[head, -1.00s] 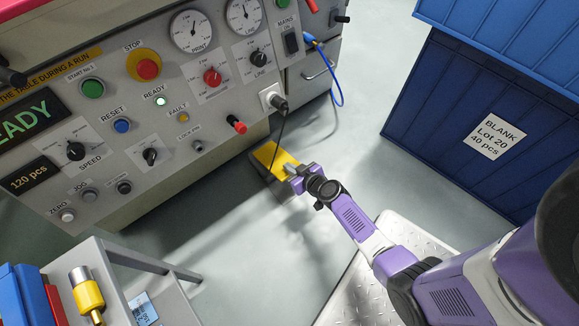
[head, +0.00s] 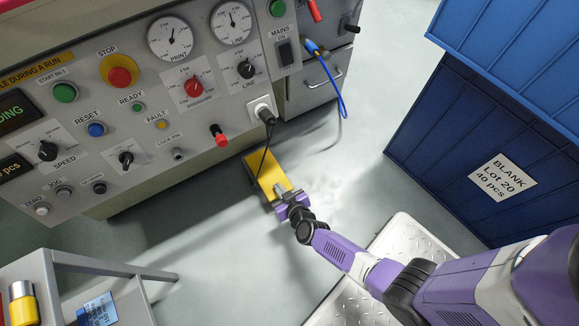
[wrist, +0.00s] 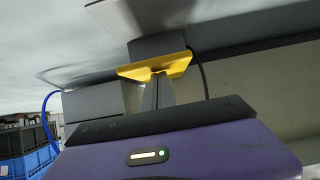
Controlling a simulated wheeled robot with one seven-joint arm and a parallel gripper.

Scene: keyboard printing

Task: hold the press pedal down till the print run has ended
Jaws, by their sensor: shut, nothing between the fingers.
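The press pedal (head: 270,168) is a yellow plate on the floor, below the front of the machine. It also shows in the wrist view (wrist: 179,67), just beyond the fingers. My gripper (head: 280,188) is shut and empty. Its fingertips overlap the near end of the yellow plate and appear to rest on it; in the wrist view the fingertips (wrist: 158,79) meet its edge. How far the plate is pressed down is hard to tell. The display (head: 12,113) is cut off and its visible letters read "DING". The READY lamp (head: 137,107) looks unlit.
A black cable hangs from the panel socket (head: 262,110) past the pedal. The red STOP button (head: 119,77) is high on the panel. A blue crate (head: 470,150) stands at the right, a grey cart (head: 75,262) at lower left. The floor around the pedal is clear.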

